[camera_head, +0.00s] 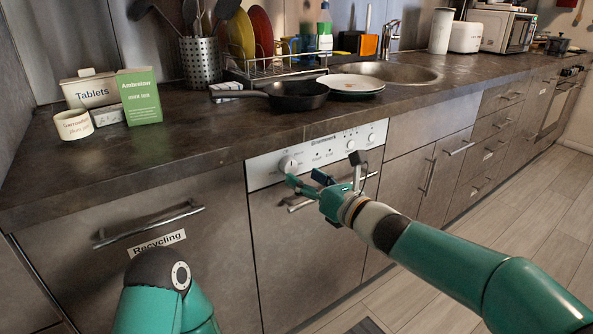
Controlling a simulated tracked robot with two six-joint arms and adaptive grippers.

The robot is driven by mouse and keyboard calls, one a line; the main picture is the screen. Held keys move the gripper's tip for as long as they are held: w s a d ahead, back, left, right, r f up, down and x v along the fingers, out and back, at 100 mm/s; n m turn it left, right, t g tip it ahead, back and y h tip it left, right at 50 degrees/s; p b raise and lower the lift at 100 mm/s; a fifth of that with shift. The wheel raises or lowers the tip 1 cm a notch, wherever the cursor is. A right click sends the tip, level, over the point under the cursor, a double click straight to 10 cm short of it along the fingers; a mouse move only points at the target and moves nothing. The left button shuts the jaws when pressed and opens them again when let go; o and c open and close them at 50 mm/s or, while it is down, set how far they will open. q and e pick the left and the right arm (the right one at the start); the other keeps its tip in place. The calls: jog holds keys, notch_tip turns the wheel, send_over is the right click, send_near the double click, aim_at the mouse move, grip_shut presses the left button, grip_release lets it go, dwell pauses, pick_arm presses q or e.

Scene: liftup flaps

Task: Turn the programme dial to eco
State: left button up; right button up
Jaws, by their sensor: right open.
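The programme dial (288,163) is a round knob at the left end of the white control panel (326,146) on the dishwasher front. Small lettering surrounds it, but I cannot read which setting it points to. My right gripper (306,178) is open and empty just below and right of the dial, with one fingertip close to the dial's lower edge. I cannot tell whether that fingertip touches it. My left arm shows at the bottom left, but its gripper is out of view.
The dishwasher handle (300,204) runs below the panel, partly behind my right gripper. A recycling drawer handle (149,224) sticks out at the left.

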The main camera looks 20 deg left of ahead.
aim_at(292, 169)
jog(key=shift+p+x, duration=0.3)
jog(key=shift+x, duration=1.9)
